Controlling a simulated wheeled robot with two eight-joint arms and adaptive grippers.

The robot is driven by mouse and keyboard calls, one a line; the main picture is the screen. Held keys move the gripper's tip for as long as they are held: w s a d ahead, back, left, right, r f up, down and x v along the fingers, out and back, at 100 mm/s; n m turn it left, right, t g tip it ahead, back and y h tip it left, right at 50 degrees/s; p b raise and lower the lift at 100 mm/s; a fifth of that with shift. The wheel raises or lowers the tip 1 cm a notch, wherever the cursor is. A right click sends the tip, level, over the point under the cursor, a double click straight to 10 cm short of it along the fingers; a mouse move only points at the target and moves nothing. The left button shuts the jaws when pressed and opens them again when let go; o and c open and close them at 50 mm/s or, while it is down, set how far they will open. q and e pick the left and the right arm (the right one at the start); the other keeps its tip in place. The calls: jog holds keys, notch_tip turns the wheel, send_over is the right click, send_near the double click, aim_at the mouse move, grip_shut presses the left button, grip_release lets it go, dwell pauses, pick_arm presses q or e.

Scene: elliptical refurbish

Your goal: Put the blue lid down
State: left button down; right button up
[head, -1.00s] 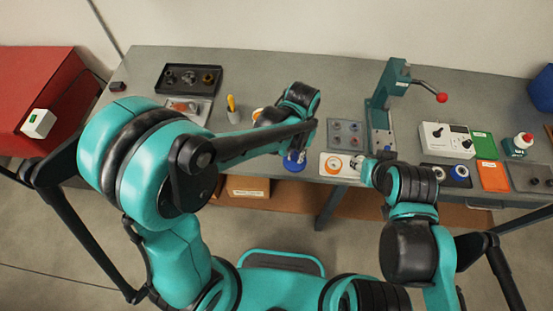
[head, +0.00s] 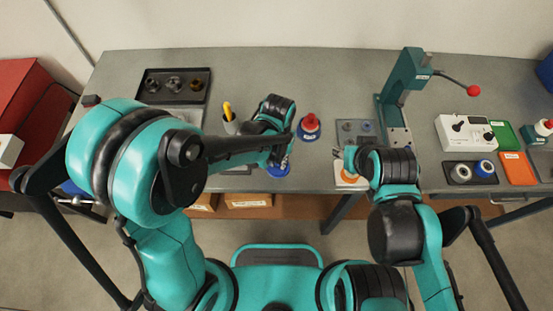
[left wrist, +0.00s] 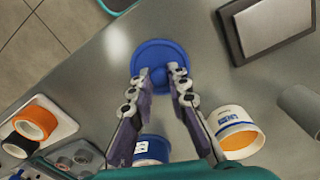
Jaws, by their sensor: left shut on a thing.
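The round blue lid (left wrist: 160,62) is between the fingertips of my left gripper (left wrist: 160,76) in the left wrist view. The gripper is shut on it, with the lid over grey bench top. I cannot tell whether the lid touches the bench. In the head view the lid (head: 278,171) shows below my left gripper (head: 284,159), near the bench's front edge. A white tub (left wrist: 236,132) with an orange inside stands open beside the gripper in the wrist view. My right gripper (head: 340,154) is over a white pad (head: 350,182) with an orange ring; its fingers are too small to read.
A red-topped bottle (head: 310,127) stands right of my left gripper. A yellow-handled tool is in a grey cup (head: 231,124) to the left. A black parts tray (head: 174,86) lies behind. A green press (head: 404,85) stands to the right.

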pick_arm(q)
jog(key=shift+s+r, duration=0.1)
jog(key=shift+r, duration=0.05)
jog(key=shift+s, duration=0.1)
jog(key=c, duration=1.5)
grip_release()
jog(key=shift+f, duration=0.2)
jog(key=shift+o, duration=0.2)
